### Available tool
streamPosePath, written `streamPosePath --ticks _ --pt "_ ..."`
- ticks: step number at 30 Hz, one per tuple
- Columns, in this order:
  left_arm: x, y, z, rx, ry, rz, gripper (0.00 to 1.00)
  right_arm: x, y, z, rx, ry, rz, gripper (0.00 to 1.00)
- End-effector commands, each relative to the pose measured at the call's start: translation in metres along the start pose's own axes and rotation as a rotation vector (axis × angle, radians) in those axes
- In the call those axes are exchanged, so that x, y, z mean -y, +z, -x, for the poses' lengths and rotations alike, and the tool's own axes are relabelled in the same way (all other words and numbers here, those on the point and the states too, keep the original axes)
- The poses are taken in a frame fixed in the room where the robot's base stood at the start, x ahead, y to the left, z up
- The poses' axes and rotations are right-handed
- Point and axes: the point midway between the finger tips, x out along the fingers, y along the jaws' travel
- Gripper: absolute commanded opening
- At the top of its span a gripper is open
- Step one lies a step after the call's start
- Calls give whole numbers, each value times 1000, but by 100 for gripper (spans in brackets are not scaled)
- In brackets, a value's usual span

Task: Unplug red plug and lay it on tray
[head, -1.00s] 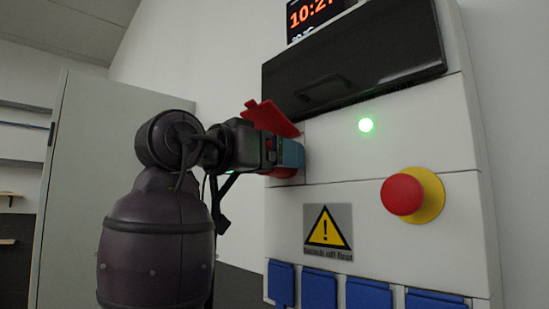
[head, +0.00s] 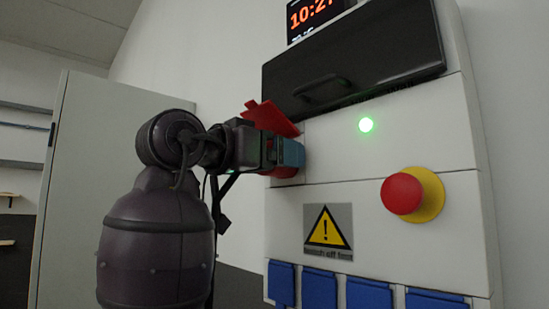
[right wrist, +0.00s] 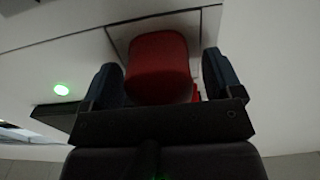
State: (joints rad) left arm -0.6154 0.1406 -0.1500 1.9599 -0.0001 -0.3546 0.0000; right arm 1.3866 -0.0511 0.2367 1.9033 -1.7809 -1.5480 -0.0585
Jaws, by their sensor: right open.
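My right gripper (head: 290,153) is at the left side of the white panel, in front of a red socket with a raised red flap (head: 272,117). In the right wrist view the red plug (right wrist: 158,68) is between the two blue fingers of the gripper (right wrist: 160,85). The fingers are apart, with a gap visible on the right side; contact on the left cannot be told. In the head view the gripper mostly hides the plug, and red shows below it. No tray is in view. My left gripper is not in view.
The white panel (head: 385,140) carries a green lamp (head: 365,125), a red stop button (head: 402,194) on yellow, a warning sign (head: 328,230) and several blue socket covers (head: 319,288). A dark hood (head: 355,60) juts out above. A grey cabinet (head: 95,160) stands left.

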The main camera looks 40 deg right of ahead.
Motion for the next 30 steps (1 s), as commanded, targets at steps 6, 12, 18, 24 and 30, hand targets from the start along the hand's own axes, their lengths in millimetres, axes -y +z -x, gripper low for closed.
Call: streamPosePath --ticks 6,12,18,24,30 --pt "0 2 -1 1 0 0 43 0 1 -2 4 4 1 85" --pt "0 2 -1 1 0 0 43 0 1 -2 4 4 0 68" --pt "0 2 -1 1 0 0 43 0 1 -2 4 4 0 38" --pt "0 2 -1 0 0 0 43 0 1 -2 4 3 0 22" --pt "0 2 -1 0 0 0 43 0 1 4 4 3 1 21"
